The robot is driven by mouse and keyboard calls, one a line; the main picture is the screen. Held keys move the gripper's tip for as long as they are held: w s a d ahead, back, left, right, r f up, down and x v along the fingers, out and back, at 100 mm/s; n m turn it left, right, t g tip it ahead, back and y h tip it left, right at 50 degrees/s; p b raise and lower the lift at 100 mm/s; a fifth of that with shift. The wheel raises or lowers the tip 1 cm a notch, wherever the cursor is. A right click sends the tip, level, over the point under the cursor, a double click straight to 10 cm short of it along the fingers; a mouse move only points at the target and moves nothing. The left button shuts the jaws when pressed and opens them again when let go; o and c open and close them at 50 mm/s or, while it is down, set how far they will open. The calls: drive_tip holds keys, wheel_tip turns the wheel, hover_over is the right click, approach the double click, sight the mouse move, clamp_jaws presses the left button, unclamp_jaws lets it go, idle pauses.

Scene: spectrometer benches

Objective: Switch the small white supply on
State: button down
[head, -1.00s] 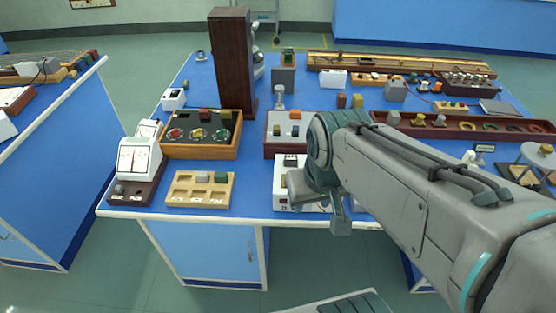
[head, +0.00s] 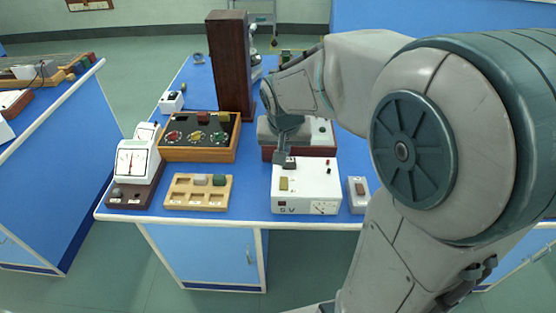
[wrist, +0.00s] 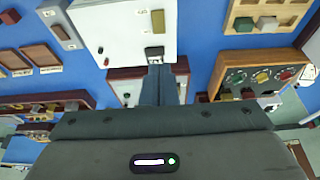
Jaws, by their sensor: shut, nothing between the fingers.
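The switch's position is too small to read.
A grey switch box (head: 358,195) stands close to the right of the supply. A wooden tray (head: 172,204) and a white meter (head: 134,160) are to the left. A case with colored knobs (head: 165,152) and a tall brown cabinet (head: 231,65) stand behind.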

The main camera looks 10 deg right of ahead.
sight(284, 178)
idle(0.3)
drive_tip(key=x, duration=1.4)
drive_tip(key=shift+s+a+f, duration=0.1)
drive_tip(key=shift+s+f, duration=0.05)
drive_tip(key=shift+s, duration=0.2)
